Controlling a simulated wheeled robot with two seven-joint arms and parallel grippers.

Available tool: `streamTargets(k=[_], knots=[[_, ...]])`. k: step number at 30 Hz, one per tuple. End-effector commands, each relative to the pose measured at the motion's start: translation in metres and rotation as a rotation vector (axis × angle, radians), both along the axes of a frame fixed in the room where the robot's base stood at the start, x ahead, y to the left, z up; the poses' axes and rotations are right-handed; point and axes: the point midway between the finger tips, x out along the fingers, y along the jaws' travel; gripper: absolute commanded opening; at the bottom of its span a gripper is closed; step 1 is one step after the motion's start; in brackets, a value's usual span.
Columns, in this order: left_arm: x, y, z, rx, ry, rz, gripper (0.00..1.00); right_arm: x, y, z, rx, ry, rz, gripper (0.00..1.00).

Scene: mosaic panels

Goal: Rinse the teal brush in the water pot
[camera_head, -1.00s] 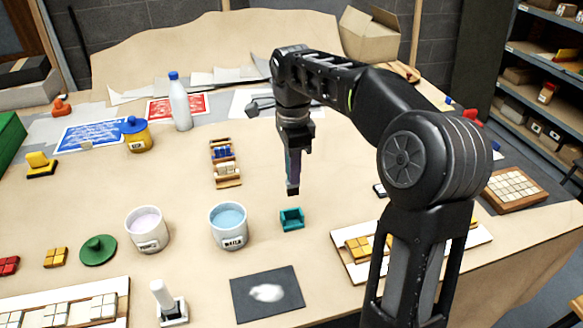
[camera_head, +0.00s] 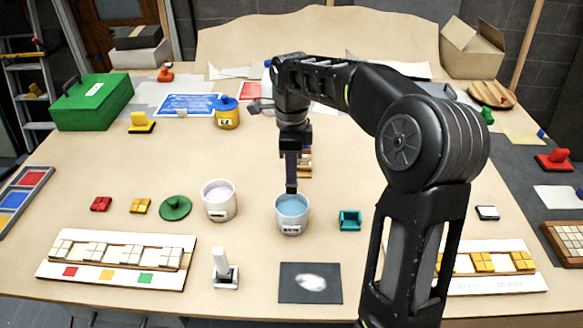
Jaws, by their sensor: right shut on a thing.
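The water pot (camera_head: 292,229) is a white pot of blue liquid with a small label, standing upright at the middle of the table. My right gripper (camera_head: 291,186) points down, its fingertips at the far side of the pot's mouth. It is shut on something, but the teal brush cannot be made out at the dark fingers. I cannot tell whether anything touches the liquid. A small teal holder (camera_head: 350,221) stands just right of the pot and looks empty. My left gripper is not in view.
A second white pot (camera_head: 219,204) with pale pinkish liquid stands left of the water pot. A small wooden tray (camera_head: 306,162) is partly hidden behind my gripper.

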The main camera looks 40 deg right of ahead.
Motion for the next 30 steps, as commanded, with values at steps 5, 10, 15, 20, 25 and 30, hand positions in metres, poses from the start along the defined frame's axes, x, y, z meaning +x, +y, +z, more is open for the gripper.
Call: streamTargets(k=[5, 10, 15, 20, 25, 30], knots=[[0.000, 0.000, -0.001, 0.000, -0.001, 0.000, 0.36, 0.000, 0.000, -0.001, 0.000, 0.000, 0.001, 0.00], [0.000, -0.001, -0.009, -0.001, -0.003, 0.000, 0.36, 0.000, 0.000, -0.011, 0.000, 0.000, 0.002, 0.00], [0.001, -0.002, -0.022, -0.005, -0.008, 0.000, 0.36, 0.000, 0.000, -0.028, 0.000, 0.000, 0.002, 0.00], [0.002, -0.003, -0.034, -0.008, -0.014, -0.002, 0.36, 0.000, 0.000, -0.045, 0.000, 0.000, 0.002, 0.00], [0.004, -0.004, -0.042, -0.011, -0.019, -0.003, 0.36, 0.000, 0.000, -0.056, 0.000, 0.000, 0.002, 0.00], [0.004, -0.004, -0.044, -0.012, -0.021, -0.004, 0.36, 0.000, 0.000, -0.060, 0.000, 0.000, 0.002, 0.00]])
